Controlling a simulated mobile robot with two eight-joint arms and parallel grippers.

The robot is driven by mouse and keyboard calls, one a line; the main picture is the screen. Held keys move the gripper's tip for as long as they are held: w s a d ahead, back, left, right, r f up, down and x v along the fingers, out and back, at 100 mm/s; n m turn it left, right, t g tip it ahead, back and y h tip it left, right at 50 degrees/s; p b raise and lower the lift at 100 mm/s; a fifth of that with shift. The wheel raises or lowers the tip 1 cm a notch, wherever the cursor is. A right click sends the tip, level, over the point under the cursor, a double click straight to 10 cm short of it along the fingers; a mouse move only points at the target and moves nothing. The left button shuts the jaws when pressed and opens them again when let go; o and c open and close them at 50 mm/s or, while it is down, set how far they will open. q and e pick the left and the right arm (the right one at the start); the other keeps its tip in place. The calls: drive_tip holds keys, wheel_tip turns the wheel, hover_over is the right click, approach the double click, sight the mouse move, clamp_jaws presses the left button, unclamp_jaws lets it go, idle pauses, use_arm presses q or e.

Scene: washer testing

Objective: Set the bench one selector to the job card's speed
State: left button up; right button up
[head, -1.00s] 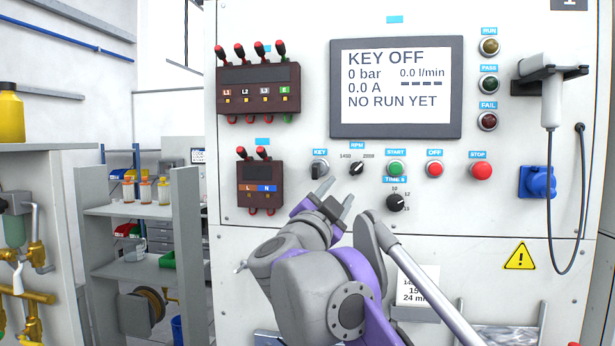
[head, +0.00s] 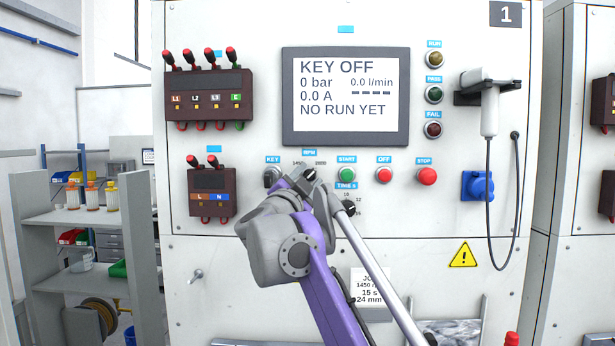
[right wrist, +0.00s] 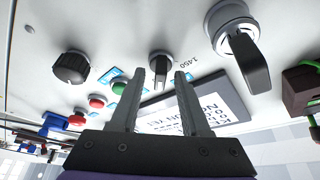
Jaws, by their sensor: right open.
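The bench one RPM selector (head: 310,174) is a small dark knob under the RPM label, with 1450 marked at its left and a higher speed at its right. It also shows in the right wrist view (right wrist: 160,64), with 1450 beside it. I cannot tell which mark it points to. My right gripper (head: 299,181) is open in front of the selector; in the right wrist view its fingertips (right wrist: 160,78) lie either side of the knob, with no clear contact. The job card (head: 371,277) reads 1450, 15 s and 24 mm, partly covered by my right arm. My left gripper is out of view.
The key switch (head: 271,177) is close left of the selector, the green START button (head: 347,175) close right. The timer knob (head: 348,208) is below START. The screen (head: 346,95) above reads KEY OFF. A handheld probe (head: 489,108) hangs at right.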

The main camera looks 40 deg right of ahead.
clamp_jaws()
